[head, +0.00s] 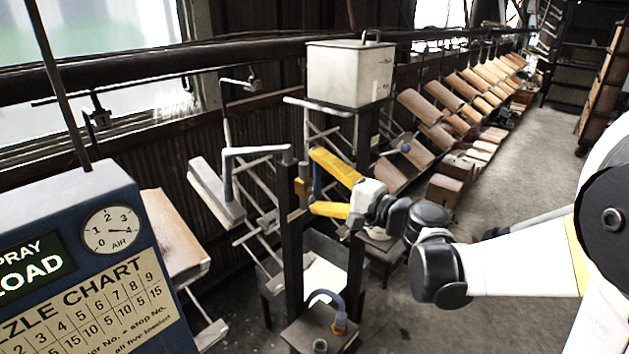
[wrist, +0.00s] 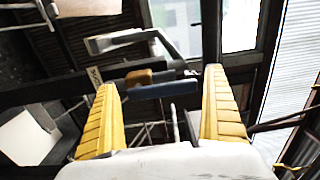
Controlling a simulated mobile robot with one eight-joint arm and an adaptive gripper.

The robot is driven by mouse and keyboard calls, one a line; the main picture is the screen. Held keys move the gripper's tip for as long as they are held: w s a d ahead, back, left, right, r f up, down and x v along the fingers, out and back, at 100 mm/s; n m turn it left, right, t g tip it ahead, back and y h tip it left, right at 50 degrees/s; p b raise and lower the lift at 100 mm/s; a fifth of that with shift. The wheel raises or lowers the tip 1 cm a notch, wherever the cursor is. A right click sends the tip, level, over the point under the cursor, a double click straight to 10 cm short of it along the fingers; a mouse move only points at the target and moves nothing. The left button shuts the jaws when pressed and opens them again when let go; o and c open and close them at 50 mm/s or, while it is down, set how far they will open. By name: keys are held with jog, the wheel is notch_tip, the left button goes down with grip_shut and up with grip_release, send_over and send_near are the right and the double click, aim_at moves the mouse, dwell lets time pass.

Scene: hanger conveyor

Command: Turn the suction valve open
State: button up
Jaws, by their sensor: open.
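A small brass valve body with a blue lever handle, which looks like the suction valve (head: 301,187), sits on a dark upright post. In the head view the blue handle (head: 318,178) stands roughly upright, between the yellow fingers of my gripper (head: 313,180). In the wrist view the brass body (wrist: 138,77) and the blue handle (wrist: 162,91) show across the gap between the fingertips of my gripper (wrist: 160,80). My gripper is open, with one finger to each side. I cannot tell whether either finger touches the handle.
A white tank (head: 350,74) stands on a post above and behind my gripper. A grey pipe (head: 255,151) runs left from the post top. A small stand with a blue hose (head: 325,296) is below. A blue control cabinet (head: 75,262) fills the lower left. The floor (head: 530,160) is clear at right.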

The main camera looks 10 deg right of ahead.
jog(key=v, duration=1.1)
jog(key=shift+s, duration=0.25)
jog(key=shift+f, duration=0.1)
